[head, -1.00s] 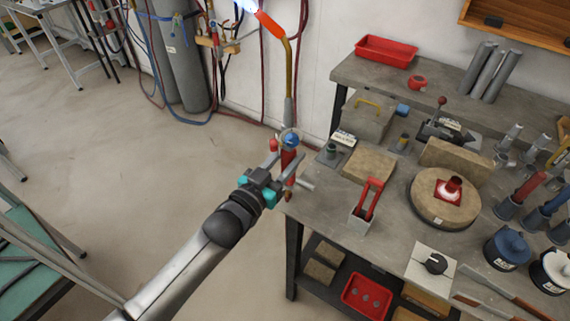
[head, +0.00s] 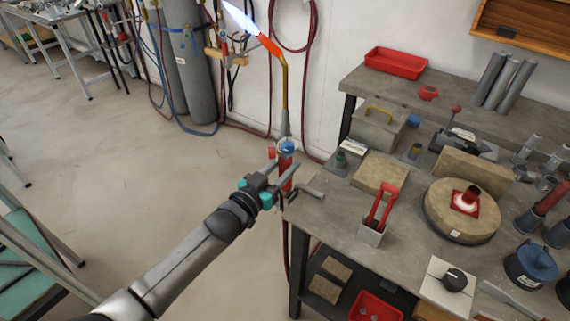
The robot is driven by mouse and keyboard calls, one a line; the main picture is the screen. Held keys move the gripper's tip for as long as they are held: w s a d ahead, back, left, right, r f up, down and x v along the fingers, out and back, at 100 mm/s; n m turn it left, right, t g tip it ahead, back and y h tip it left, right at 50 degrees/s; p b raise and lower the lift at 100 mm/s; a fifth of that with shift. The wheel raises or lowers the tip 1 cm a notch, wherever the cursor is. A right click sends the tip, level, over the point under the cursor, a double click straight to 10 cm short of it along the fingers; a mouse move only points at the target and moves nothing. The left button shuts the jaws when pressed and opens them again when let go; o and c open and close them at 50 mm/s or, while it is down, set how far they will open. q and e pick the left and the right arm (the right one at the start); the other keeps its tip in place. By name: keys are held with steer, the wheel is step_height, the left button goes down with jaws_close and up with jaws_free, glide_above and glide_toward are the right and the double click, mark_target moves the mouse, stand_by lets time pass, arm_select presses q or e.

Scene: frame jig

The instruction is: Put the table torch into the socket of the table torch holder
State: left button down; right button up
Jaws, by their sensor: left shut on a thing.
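The table torch (head: 285,166) has a red and blue body, a long brass neck and an orange tip with a blue-white flame. My left gripper (head: 288,178) is shut on its red body and holds it roughly upright by the table's near left corner. A small dark stand with a greenish round socket (head: 341,161) and a white label sits near the table's left edge, just right of the torch; it looks like the table torch holder, but I cannot read the label. The torch is apart from this socket. My right gripper is not in view.
The workbench (head: 338,215) carries a tan block (head: 380,173), a grey box with a red-handled tool (head: 377,216), a round turntable (head: 462,222) with a glowing red piece, and a lidded box (head: 378,128) behind. Gas cylinders (head: 195,85) and hoses stand at the wall.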

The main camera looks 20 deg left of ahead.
arm_select(q)
steer(key=shift+f+b, duration=0.65)
steer(key=shift+b, duration=0.1)
steer(key=shift+f+b, duration=1.15)
steer(key=shift+f, duration=0.4)
steer(key=shift+f+b, duration=0.45)
steer(key=shift+f, duration=0.2)
steer(key=shift+c, duration=2.4)
jaws_free()
steer(key=shift+f, duration=0.1)
steer(key=shift+o, duration=0.4)
steer(key=shift+f, duration=0.25)
steer(key=p+v, duration=0.3)
steer(key=v, duration=1.2)
steer(key=shift+s+r, duration=0.15)
steer(key=shift+r, duration=0.1)
